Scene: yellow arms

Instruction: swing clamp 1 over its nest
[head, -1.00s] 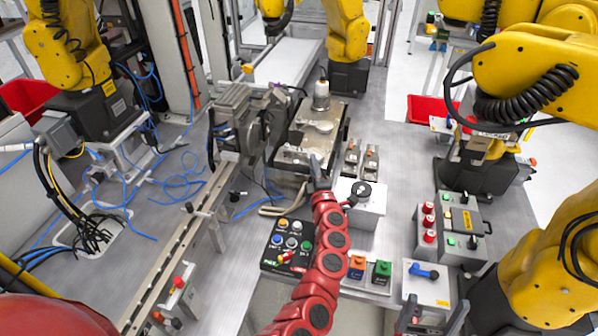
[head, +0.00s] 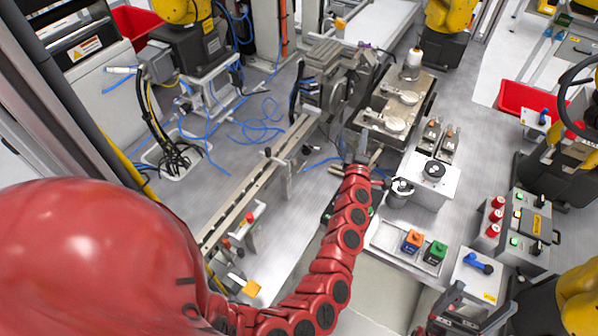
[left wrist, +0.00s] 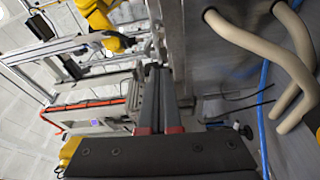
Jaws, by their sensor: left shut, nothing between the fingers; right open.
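A metal fixture plate (head: 424,84) stands right of centre in the head view. On it are two round metal pieces, a nearer one (head: 395,124) and a farther one (head: 408,97), with flat metal parts beside them. I cannot tell which part is clamp 1 or which is its nest. My left gripper (head: 362,144) is shut and empty, upright just in front of the plate's near left corner; contact is unclear. Its closed fingers (left wrist: 158,98) fill the middle of the left wrist view, where the plate is not recognisable. My right gripper (head: 457,309) is open at the bottom edge, far from the plate.
A grey machine block (head: 332,88) adjoins the plate's left. Beige hoses (left wrist: 262,52) run close by in the left wrist view. Blue cables (head: 255,127) lie left.

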